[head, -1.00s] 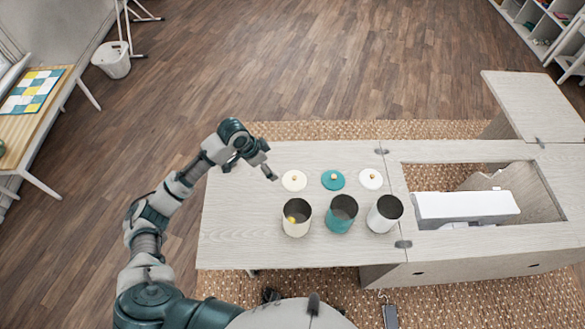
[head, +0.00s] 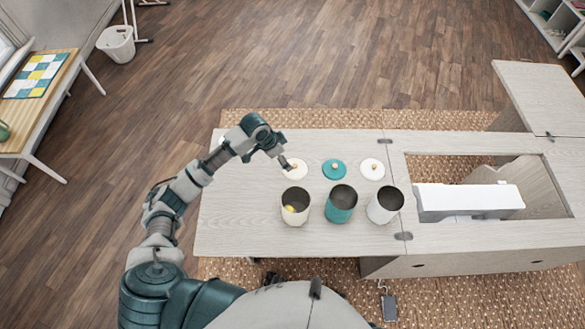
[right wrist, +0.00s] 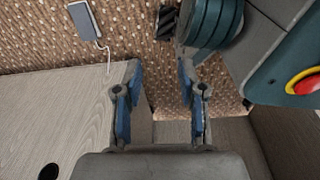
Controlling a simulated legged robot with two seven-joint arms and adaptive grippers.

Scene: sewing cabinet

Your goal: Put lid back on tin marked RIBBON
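Three open tins stand in a row on the cabinet top: a cream tin (head: 295,207) with something yellow inside, a teal tin (head: 341,204) and a white tin (head: 385,206). No marking is readable on them. Behind them lie a cream lid (head: 297,171), a teal lid (head: 334,169) and a white lid (head: 373,169), each with a small knob. My left gripper (head: 286,163) is at the cream lid's left edge, partly overlapping it in the head view; its finger opening and any contact are unclear. My right gripper (right wrist: 161,82) is open and empty beside the cabinet's edge.
The cabinet top (head: 235,225) is clear to the left of the tins. A white sewing machine (head: 468,199) sits in the opening on the right. A phone (right wrist: 83,20) with a cable lies on the woven rug (right wrist: 50,52).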

